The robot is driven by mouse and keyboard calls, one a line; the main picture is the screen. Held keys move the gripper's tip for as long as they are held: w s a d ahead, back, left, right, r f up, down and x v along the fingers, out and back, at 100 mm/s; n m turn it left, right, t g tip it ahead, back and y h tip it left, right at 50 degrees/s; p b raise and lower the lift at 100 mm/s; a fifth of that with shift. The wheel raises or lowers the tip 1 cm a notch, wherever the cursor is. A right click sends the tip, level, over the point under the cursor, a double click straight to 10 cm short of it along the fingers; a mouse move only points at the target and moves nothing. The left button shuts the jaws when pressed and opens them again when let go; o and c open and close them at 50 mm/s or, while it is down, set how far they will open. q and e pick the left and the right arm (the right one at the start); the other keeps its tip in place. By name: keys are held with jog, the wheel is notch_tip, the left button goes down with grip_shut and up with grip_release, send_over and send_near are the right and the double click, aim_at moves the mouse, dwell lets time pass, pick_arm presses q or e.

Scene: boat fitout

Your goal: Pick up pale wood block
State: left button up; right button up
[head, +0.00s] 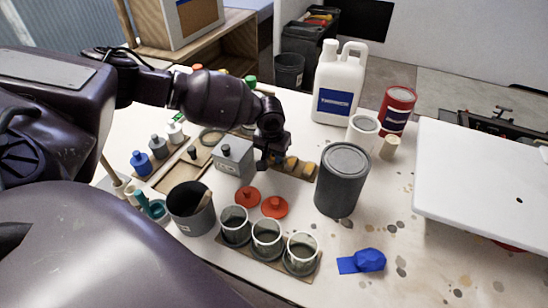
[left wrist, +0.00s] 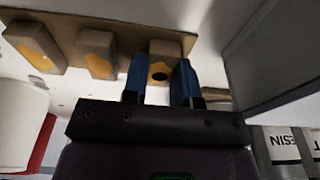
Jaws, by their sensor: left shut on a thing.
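My left gripper (head: 270,160) is over the wooden board (head: 303,175) in the middle of the table. In the left wrist view its two blue fingers (left wrist: 160,82) are shut on a pale wood block (left wrist: 160,50) with an orange patch and a dark spot on its face. Two similar blocks with yellow-orange patches, a nearer one (left wrist: 97,52) and a farther one (left wrist: 33,46), sit along the same board (left wrist: 130,28). The held block is at the board's end; I cannot tell whether it touches the board. My right gripper is not in view.
A grey metal box (head: 233,157) stands just left of the gripper, and a large dark grey can (head: 342,180) stands to its right. Red lids (head: 274,207) and several glass jars (head: 267,240) are in front. A white jug (head: 338,82) stands behind.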

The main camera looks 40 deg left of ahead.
pick_arm(q)
jog(key=shift+r, duration=0.3)
notch_tip(320, 180, up, 9)
jog(key=p, duration=0.2)
notch_tip(320, 180, up, 10)
jog(key=r+p, duration=0.1)
jog(key=p, duration=0.1)
send_over(273, 156)
jog(key=shift+d+f, duration=0.1)
jog(key=shift+f, duration=0.15)
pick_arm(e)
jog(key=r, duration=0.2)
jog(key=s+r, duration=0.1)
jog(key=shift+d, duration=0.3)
